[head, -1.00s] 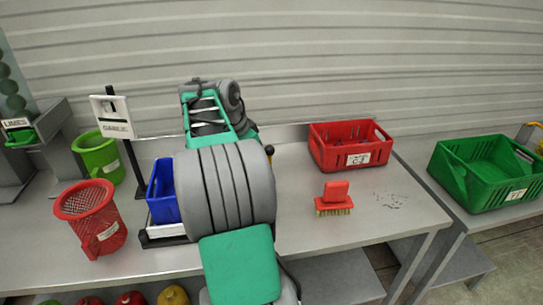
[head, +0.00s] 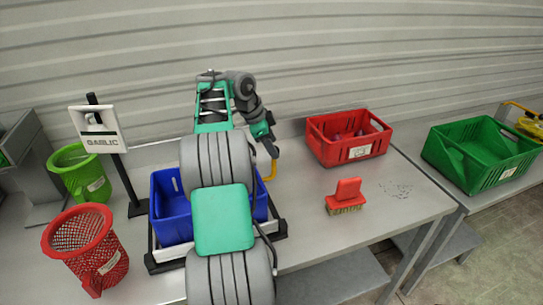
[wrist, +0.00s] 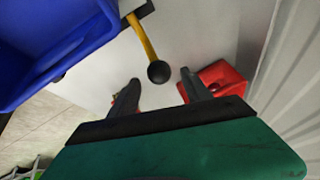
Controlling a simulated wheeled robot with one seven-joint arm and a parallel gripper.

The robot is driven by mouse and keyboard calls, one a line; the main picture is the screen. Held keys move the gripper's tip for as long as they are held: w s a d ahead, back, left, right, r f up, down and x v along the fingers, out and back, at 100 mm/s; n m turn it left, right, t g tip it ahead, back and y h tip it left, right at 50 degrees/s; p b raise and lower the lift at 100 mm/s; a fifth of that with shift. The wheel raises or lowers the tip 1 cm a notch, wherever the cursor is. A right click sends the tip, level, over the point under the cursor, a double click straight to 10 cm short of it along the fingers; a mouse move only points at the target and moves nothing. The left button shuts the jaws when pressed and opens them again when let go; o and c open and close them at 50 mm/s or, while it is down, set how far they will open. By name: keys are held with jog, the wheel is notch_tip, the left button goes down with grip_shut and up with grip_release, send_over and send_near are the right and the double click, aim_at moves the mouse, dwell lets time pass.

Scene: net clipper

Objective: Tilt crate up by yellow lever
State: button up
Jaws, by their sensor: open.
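The blue crate (head: 171,212) sits in a dark-framed tilting stand (head: 160,258) on the grey table, partly hidden behind my arm. It looks level. It also fills the upper left of the wrist view (wrist: 45,45). The yellow lever (head: 271,172) rises at the crate's right side; its top is hidden by my gripper (head: 270,148). In the wrist view the lever (wrist: 142,38) ends in a black ball knob (wrist: 158,72). My gripper (wrist: 160,87) is open, with its fingers on either side of the knob's line and the knob just beyond the tips. No contact is visible.
A red mesh basket (head: 83,240), a green bucket (head: 78,172) and a garlic sign (head: 97,128) stand left of the crate. A red brush (head: 346,195) and red crate (head: 348,140) are to the right. A green crate (head: 478,158) sits on another table.

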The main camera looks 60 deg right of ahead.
jog(key=w+x, duration=0.1)
jog(key=x, duration=0.5)
jog(key=shift+s+f, duration=0.3)
jog(key=shift+f, duration=0.05)
grip_shut()
dwell(1.0)
